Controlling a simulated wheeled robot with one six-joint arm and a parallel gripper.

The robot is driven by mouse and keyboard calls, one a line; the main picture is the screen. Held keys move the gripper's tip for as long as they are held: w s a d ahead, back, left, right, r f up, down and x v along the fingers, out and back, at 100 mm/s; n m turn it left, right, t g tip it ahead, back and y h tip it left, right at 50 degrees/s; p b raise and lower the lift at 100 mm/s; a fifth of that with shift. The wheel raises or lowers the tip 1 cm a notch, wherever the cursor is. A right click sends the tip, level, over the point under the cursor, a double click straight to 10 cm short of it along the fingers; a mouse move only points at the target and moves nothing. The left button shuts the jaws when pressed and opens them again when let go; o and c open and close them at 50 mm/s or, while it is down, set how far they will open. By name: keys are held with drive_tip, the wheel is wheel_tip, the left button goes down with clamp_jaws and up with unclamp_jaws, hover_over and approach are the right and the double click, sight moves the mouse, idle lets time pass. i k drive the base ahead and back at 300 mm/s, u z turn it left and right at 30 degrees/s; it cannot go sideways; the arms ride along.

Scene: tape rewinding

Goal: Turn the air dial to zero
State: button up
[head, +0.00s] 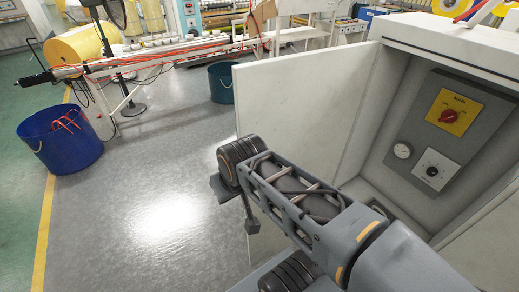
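The grey control panel (410,172) is inside an open white cabinet at the right. It carries a white square dial plate with a black knob (432,171), which looks like the air dial; its label and pointer setting are too small to read. A small round gauge (402,150) is to its left. Above is a yellow plate with a red rotary switch (448,116). My arm reaches in from the lower right. My gripper (252,224) seems to hang below the arm's far end, left of the cabinet and well away from the dial; its fingers are not clear.
Grey floor at left centre is clear.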

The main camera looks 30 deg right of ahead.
sight(431, 171)
drive_tip(key=u, duration=1.2)
drive_tip(key=i, duration=1.75)
drive_tip(key=z, duration=4.25)
